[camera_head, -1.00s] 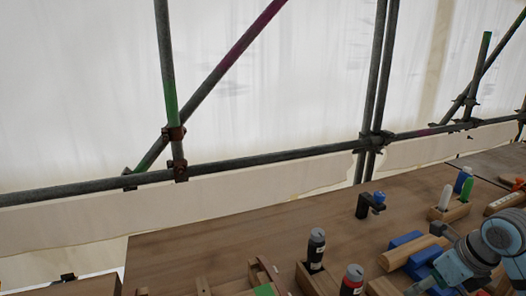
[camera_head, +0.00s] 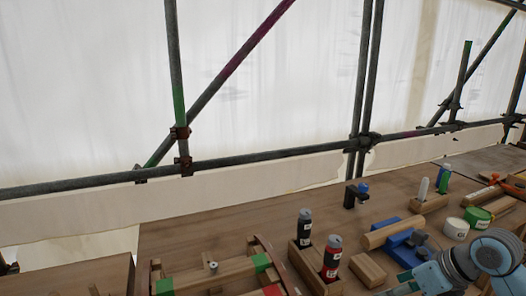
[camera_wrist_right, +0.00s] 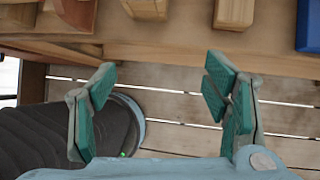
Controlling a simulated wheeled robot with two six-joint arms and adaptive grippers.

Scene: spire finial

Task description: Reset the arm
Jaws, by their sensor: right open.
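My right arm (camera_head: 480,262) reaches in at the lower right of the head view, over the front right of the wooden bench (camera_head: 215,228). In the right wrist view my right gripper (camera_wrist_right: 160,84) is open, with its green finger pads wide apart and nothing between them. It hangs over slatted boards (camera_wrist_right: 170,104) just off the bench edge (camera_wrist_right: 180,52), clear of the blocks on the bench. My left gripper does not show in the head view.
A wooden frame (camera_head: 190,280) lies at the front. Scaffold poles (camera_head: 250,156) run behind. The bench's back left is clear.

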